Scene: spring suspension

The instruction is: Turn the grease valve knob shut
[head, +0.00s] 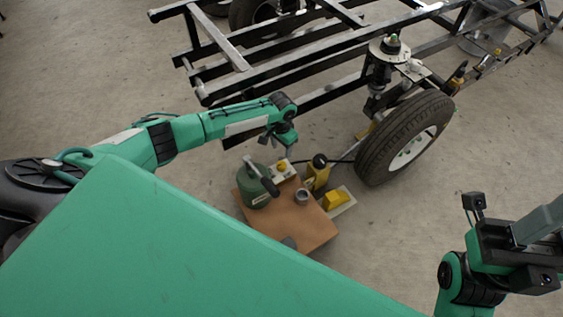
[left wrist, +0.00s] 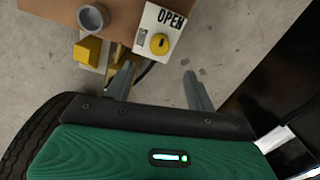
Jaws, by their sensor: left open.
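The grease valve knob (head: 281,167) is a small yellow round knob on a white plate (head: 289,172) at the back edge of the brown board. In the left wrist view the knob (left wrist: 159,44) carries a small dark mark, and the plate (left wrist: 171,30) reads OPEN. My left gripper (head: 278,145) is above and near the knob in the head view. In the left wrist view its fingers (left wrist: 157,78) are apart and empty, with the knob just beyond the gap between the tips. My right gripper (head: 525,245) is at the lower right, far from the knob; its jaws do not show clearly.
A wheel (head: 405,138) and black frame (head: 300,55) lie beyond.

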